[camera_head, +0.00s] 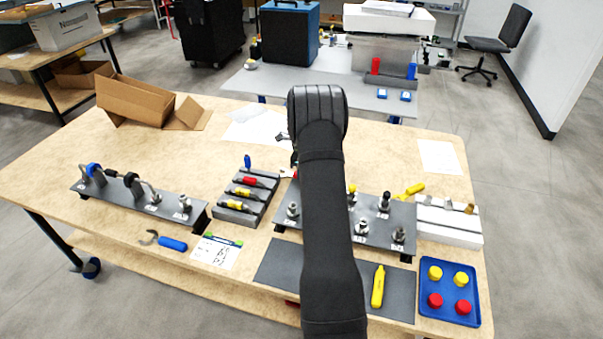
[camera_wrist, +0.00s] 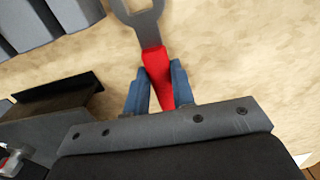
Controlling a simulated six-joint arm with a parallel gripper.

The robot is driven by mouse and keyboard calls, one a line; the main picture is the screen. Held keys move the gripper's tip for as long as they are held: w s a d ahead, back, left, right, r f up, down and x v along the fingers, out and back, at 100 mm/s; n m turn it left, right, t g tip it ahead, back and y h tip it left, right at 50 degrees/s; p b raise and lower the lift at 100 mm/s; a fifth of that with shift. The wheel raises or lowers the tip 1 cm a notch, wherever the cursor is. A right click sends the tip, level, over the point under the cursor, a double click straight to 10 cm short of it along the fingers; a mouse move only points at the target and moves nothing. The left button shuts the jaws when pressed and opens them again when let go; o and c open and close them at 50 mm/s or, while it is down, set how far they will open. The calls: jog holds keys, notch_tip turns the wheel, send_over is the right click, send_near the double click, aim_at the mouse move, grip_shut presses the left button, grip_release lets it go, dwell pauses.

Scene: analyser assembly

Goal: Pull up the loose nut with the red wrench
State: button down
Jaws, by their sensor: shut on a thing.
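In the wrist view, my gripper (camera_wrist: 158,78) is shut on the red handle of the red wrench (camera_wrist: 158,66). The wrench's grey head points up and is cut off by the top edge. Pale tabletop shows around the wrench. In the head view my arm covers most of the gripper and wrench; a grey end with a bit of red shows just left of the arm. The dark plate (camera_head: 374,242) carries several upright fittings with nuts, such as a front one (camera_head: 361,228) and a right one (camera_head: 398,235). I cannot tell which nut is loose.
A grey rack (camera_head: 236,215) holding tools stands left of the plate. A second fitting plate (camera_head: 130,203) is further left. A blue tray (camera_head: 449,316) holds caps. The table's back middle is fairly clear.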

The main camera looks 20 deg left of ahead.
jog(key=r, duration=0.2)
jog(key=d+r, duration=0.1)
jog(key=r, duration=0.2)
jog(key=shift+d+r, duration=0.25)
jog(key=shift+r, duration=0.15)
jog(key=d+n, duration=0.1)
jog(key=n, duration=0.1)
jog(key=d+r+n, duration=0.1)
jog(key=n, duration=0.1)
jog(key=d+n, duration=0.1)
jog(key=shift+w+r+n, duration=0.15)
jog(key=shift+w+n, duration=0.05)
jog(key=shift+n, duration=0.2)
jog(key=d+r+n, duration=0.4)
jog(key=d+n, duration=0.4)
jog(key=n, duration=0.9)
jog(key=shift+d, duration=0.35)
jog(key=shift+f, duration=0.1)
